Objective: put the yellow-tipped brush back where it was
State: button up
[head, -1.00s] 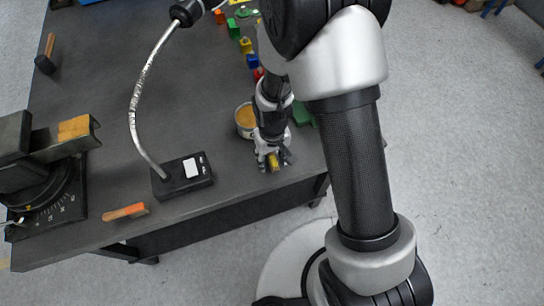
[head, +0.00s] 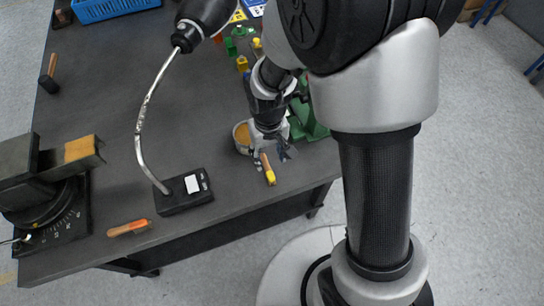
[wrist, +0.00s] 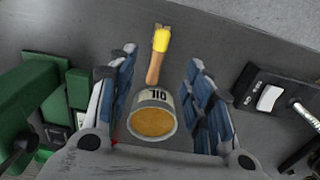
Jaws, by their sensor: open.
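The yellow-tipped brush (head: 265,163) has a wooden handle and lies near the table's front edge. In the wrist view the brush (wrist: 155,60) shows between and beyond my fingers, its handle end close to a round tin. My gripper (head: 273,152) is open, just behind the brush in the head view. In the wrist view the two blue-grey fingers of my gripper (wrist: 160,75) stand apart with a clear gap on each side of the brush. The brush appears to rest on the table, free of the fingers.
A black lamp base (head: 185,190) stands to the left. A green machine (head: 309,115) stands to the right. An orange-handled tool (head: 129,228) lies front left.

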jog(key=s+d+r+m+t, duration=0.1)
jog(key=s+d+r+t, duration=0.2)
jog(key=r, duration=0.7)
jog(key=s+d+r+m, duration=0.1)
jog(key=s+d+r, duration=0.35)
jog(key=r, duration=0.55)
jog(key=s+d+r+m+t, duration=0.1)
jog(key=s+d+r, duration=0.2)
jog(key=s, duration=0.4)
jog(key=shift+d+r+t, duration=0.3)
jog(key=shift+d+r, duration=0.05)
jog(key=shift+r, duration=0.5)
